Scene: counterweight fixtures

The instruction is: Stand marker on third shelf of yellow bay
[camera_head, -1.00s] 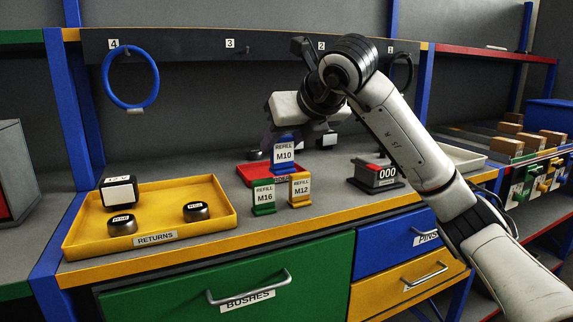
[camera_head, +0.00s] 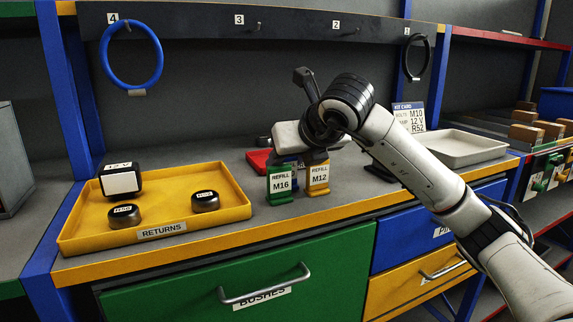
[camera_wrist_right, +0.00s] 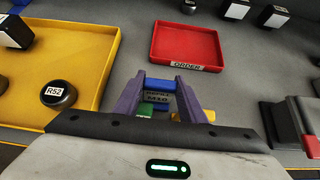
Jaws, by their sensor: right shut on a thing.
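The blue M10 refill marker (camera_wrist_right: 160,86) sits between the purple fingers of my right gripper (camera_wrist_right: 160,92) in the right wrist view, and the gripper is shut on it. In the head view my right gripper (camera_head: 300,155) is low over the bench and hides most of that marker. A green M16 marker (camera_head: 280,184) and a yellow M12 marker (camera_head: 317,177) stand upright just in front of it. My left gripper is in neither view. I cannot make out a third shelf of a yellow bay.
A yellow returns tray (camera_head: 72,238) with a black block and two round pieces is at left. A red order tray (camera_wrist_right: 187,68) lies just beyond the gripper. A pale tray (camera_head: 462,148) is at right. Hooks hold a blue ring (camera_head: 132,86) and a black ring.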

